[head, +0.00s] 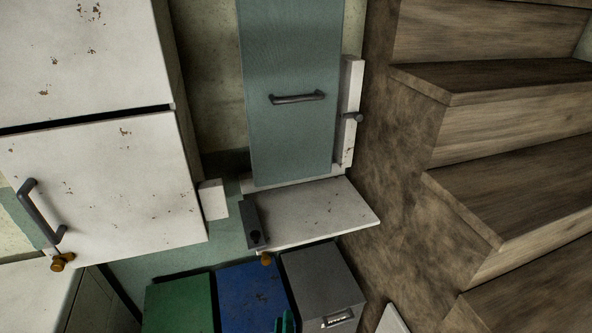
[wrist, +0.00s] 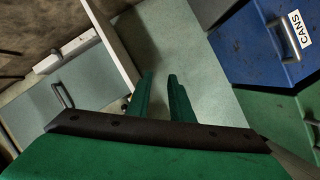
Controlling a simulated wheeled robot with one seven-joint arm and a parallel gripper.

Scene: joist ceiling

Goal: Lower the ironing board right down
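A long blue-green panel (head: 292,140) with a dark bar handle (head: 297,98) looks like the ironing board. In the head view it stands upright, its upper end out of frame. A white strip with a grey knob (head: 352,117) runs along its right side. The panel (wrist: 75,85) and its handle (wrist: 62,95) also show at the left of the wrist view. My gripper (wrist: 160,78) has two green fingers with a gap between them and nothing in it. It is apart from the handle. Only a bit of green shows low in the head view (head: 285,322).
A white ledge (head: 325,210) juts out below the panel. Green (head: 178,305), blue (head: 250,295) and grey (head: 318,280) bins stand below. A rusty white cabinet (head: 110,185) is at left, and wooden stairs (head: 500,190) are at right.

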